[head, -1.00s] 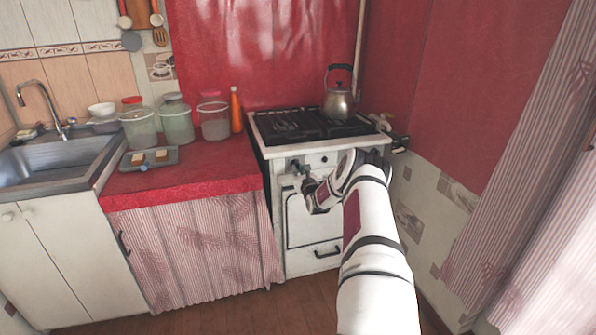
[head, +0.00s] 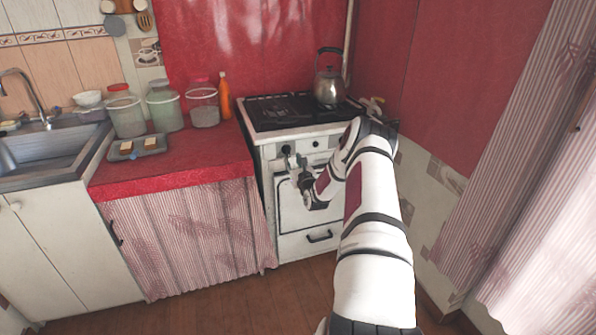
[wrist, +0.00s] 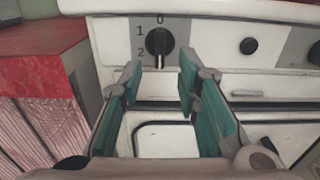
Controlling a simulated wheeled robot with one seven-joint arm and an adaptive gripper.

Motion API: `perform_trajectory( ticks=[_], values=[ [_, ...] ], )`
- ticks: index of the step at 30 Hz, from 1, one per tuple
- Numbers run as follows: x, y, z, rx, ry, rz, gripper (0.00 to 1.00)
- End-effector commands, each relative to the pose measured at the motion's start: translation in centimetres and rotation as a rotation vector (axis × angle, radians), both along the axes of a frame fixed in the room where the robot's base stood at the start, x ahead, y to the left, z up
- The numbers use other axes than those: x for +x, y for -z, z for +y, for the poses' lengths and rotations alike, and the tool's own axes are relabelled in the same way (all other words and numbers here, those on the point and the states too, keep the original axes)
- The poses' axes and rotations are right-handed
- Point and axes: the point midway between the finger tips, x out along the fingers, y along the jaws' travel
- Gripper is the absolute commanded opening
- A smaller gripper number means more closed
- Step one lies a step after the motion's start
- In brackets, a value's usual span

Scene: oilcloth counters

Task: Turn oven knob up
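The white oven (head: 325,160) stands in the corner under the stove top. In the wrist view its round black knob (wrist: 160,42) sits on a grey panel marked 0, 1 and 2. The knob shows just beyond and between the fingertips, with no contact visible. In the head view my gripper (head: 293,166) is at the oven's upper left front, close below the knob (head: 286,150).
A second black knob (wrist: 249,46) is to the right on the panel. The oven door's handle (wrist: 240,94) runs below. A red counter (head: 180,165) with jars adjoins the oven on the left. A kettle (head: 329,87) stands on the stove top. Floor is clear in front.

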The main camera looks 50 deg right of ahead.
Motion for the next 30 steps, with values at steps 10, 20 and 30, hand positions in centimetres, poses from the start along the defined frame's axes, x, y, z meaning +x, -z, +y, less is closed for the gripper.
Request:
perform_trajectory(
  ticks=[10,20,30],
  values=[
    [-4.4,0.0,2.7,0.001,0.0,0.001,0.3],
    [-5.2,0.1,3.3,0.001,-0.001,0.001,0.3],
    [-5.2,0.1,3.3,0.001,-0.001,0.001,0.3]
  ],
)
